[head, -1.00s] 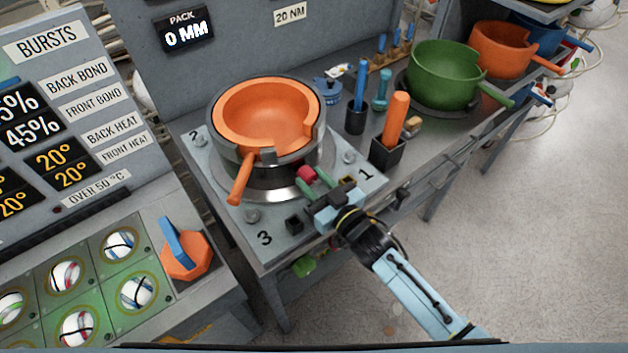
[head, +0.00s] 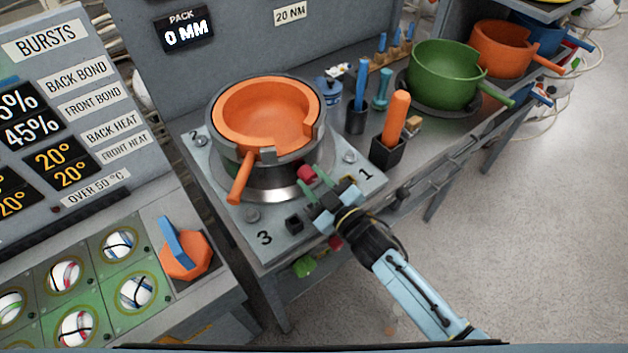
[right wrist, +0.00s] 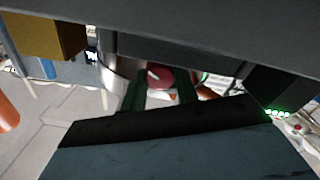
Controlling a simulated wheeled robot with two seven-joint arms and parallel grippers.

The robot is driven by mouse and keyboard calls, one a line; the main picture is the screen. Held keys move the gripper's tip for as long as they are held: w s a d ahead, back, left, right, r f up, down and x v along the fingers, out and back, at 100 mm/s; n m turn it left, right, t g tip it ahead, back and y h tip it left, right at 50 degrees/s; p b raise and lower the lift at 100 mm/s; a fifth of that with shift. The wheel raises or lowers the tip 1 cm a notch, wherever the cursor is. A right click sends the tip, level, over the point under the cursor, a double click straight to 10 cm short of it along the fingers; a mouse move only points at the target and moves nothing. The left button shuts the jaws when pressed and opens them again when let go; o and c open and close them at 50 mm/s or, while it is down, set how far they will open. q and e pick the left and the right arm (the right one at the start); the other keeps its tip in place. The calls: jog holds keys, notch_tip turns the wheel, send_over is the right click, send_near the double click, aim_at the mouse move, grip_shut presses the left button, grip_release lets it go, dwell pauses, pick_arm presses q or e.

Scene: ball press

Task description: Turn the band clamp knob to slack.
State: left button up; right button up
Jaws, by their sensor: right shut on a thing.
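The red band clamp knob (head: 306,173) sits at the front of the round metal clamp band (head: 290,181), below an orange mould (head: 262,110). My right gripper (head: 312,184) reaches it from the lower right, with its two green fingers on either side of the knob. In the right wrist view the red knob (right wrist: 160,77) with a pale mark shows between the fingers, and the gripper is shut on it. The fingertip contact itself is partly hidden. My left gripper is not in view.
The grey plate (head: 217,185) carries the numbers 1, 2 and 3 and several bolts. A black holder (head: 386,155) with an orange-handled tool stands to the right. A green pot (head: 440,78) stands behind it. An orange knob with a blue handle (head: 186,254) is at left.

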jog(key=n, duration=0.5)
jog(key=shift+b, duration=0.4)
dwell(0.3)
jog(key=o, duration=1)
jog(key=shift+s, duration=0.1)
jog(key=v, duration=1.3)
jog(key=shift+s+d+b, duration=0.1)
jog(key=shift+d+b, duration=0.05)
jog(key=shift+b, duration=0.15)
